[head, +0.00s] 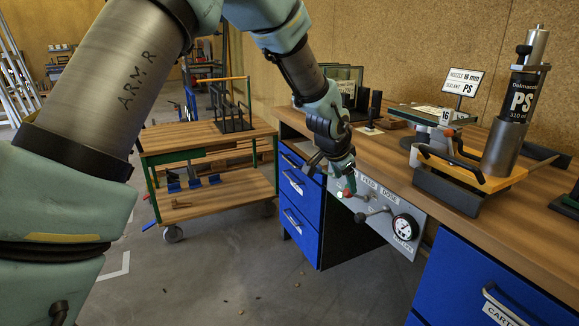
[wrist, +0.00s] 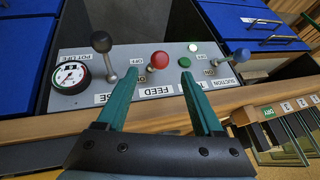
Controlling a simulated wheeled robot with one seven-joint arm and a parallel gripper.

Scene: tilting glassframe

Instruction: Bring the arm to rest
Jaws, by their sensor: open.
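My arm (head: 110,75) reaches from the left across the head view, bent down towards the bench front. My gripper (head: 349,184) hangs in front of the grey control panel (head: 382,222) under the bench edge. In the wrist view its two green fingers (wrist: 158,75) are spread apart with nothing held between them. A red-knobbed lever (wrist: 159,60) shows just beyond the gap between the fingertips; whether they touch it I cannot tell. A black-knobbed lever (wrist: 102,42) is to the left and a blue-knobbed lever (wrist: 240,55) to the right.
The wooden bench top (head: 390,150) bears a sealant cartridge (head: 520,98) in a stand. Blue drawers (head: 301,188) flank the panel. A wooden trolley (head: 205,135) stands behind. Open floor lies in front.

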